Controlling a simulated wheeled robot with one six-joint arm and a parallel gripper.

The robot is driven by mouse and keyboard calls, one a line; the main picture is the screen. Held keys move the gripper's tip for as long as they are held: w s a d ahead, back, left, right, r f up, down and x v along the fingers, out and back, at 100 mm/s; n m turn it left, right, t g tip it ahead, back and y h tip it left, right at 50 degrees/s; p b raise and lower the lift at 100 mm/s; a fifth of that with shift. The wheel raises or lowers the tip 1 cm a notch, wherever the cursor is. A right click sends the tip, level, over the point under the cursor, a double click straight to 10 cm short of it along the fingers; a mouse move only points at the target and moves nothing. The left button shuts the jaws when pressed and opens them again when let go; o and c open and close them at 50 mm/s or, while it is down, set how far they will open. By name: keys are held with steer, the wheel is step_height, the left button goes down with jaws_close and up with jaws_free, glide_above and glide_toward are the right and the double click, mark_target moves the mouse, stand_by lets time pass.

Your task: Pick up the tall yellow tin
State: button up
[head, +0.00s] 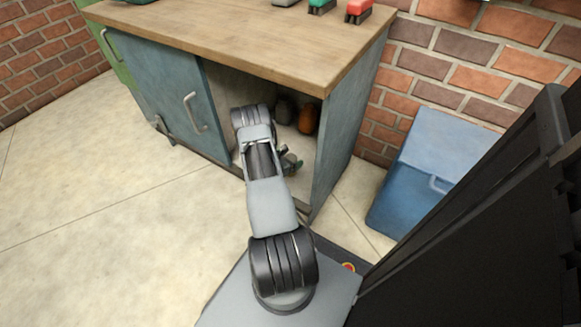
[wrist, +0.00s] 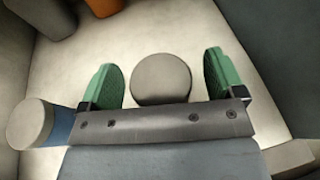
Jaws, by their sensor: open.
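My gripper (wrist: 161,68) is open in the wrist view, with a green pad on each side. A round, pale grey-beige top (wrist: 161,80) shows between the pads, with a gap to each. It looks like the end of a cylinder, but its side is hidden, so I cannot tell if it is the tall yellow tin.
A blue-sided cylinder with a pale top (wrist: 30,123) stands left of my gripper. An orange object (head: 309,118) and a dark grey one (head: 284,110) stand deeper inside. The cabinet's side wall is close on the right. A blue box (head: 425,185) sits outside it.

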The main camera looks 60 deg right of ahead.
steer(key=shift+c, duration=0.5)
steer(key=c, duration=1.1)
steer(key=shift+r, duration=0.1)
